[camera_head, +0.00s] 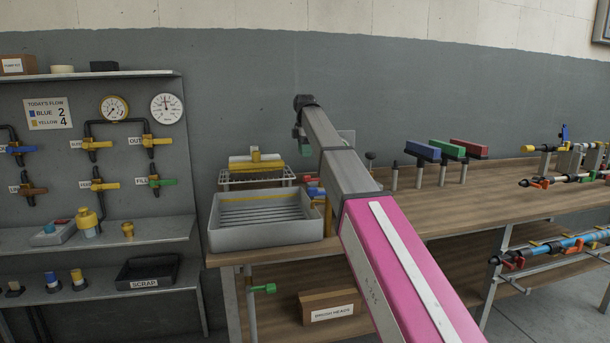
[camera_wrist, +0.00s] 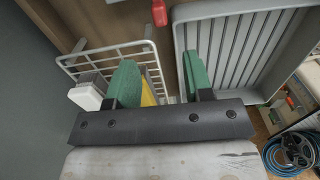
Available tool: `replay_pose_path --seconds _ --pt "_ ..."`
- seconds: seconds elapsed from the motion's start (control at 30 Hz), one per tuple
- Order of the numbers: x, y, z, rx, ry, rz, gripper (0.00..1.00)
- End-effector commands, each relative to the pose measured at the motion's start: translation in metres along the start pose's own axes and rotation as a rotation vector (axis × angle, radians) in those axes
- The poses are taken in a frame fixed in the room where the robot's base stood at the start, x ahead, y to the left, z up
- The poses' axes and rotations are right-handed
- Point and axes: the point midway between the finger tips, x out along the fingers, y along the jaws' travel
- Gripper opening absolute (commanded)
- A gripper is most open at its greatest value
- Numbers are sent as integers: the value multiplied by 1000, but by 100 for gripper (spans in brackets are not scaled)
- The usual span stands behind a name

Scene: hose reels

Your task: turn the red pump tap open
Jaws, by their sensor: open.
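I cannot make out for certain which part is the red pump tap. A small red piece (camera_head: 311,180) shows on the bench behind the grey tray, next to a blue piece. In the wrist view a red piece (camera_wrist: 160,12) lies at the top edge, ahead of the gap between my fingers; its full shape is cut off. My gripper (camera_wrist: 160,82) has two green fingers spread apart with nothing held between them. In the head view my gripper (camera_head: 304,145) hangs above the back of the bench, partly hidden by my pink arm.
A grey ribbed tray (camera_head: 228,235) and a white wire rack (camera_head: 226,181) stand below my gripper. A wall panel with several coloured taps is at left. Blue, green and red brushes (camera_head: 469,149) stand at right, beyond clear bench top (camera_head: 450,205). A hose rack is far right.

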Motion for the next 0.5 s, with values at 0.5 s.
replay_pose_path --seconds 0.5 --pt "84 -1 0 0 0 -1 47"
